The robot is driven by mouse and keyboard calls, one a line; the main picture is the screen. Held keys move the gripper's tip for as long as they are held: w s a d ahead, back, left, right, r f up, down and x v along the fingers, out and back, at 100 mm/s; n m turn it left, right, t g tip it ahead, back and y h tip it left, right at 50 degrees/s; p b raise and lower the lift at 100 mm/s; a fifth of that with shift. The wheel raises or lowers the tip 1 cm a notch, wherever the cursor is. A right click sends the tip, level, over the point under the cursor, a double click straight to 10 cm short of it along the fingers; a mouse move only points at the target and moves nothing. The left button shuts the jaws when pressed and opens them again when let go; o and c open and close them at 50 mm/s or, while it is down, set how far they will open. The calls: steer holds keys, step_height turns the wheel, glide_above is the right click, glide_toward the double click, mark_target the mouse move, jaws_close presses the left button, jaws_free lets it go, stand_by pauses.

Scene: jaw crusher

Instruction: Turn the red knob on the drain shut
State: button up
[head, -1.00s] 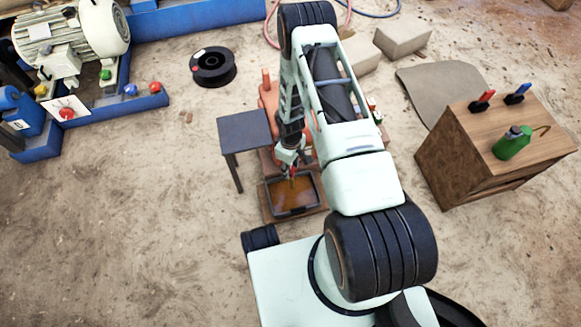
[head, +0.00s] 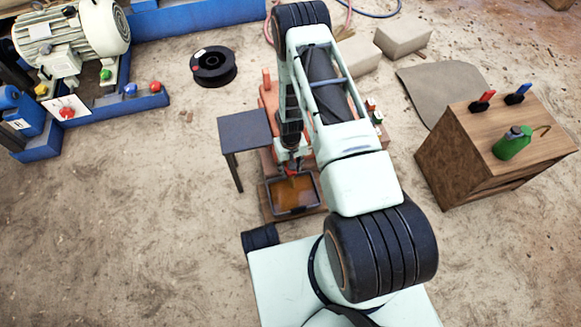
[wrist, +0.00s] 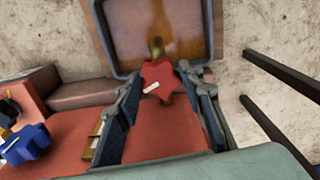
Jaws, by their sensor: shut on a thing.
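The red knob (wrist: 158,80) is star-shaped with a small white mark and shows between my fingertips in the wrist view. My gripper (wrist: 160,84) is shut on it, one finger on each side. A brass-coloured piece of the drain (wrist: 156,47) shows just beyond the knob, over a tray. In the head view my gripper (head: 288,166) is low beside the orange machine (head: 268,98), at the tray's far edge. There the knob shows only as a small red spot, and my arm hides much of the machine.
The dark-rimmed tray (head: 318,190) holds brown liquid. A small dark table (head: 245,126) stands close on the left. A blue knob (wrist: 25,145) shows at lower left in the wrist view. A wooden cabinet (head: 460,170) stands right; open ground lies left.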

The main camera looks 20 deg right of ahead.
stand_by(0.4)
steer(key=o, duration=1.2)
steer(key=shift+c, duration=0.2)
step_height(320, 180, up, 12)
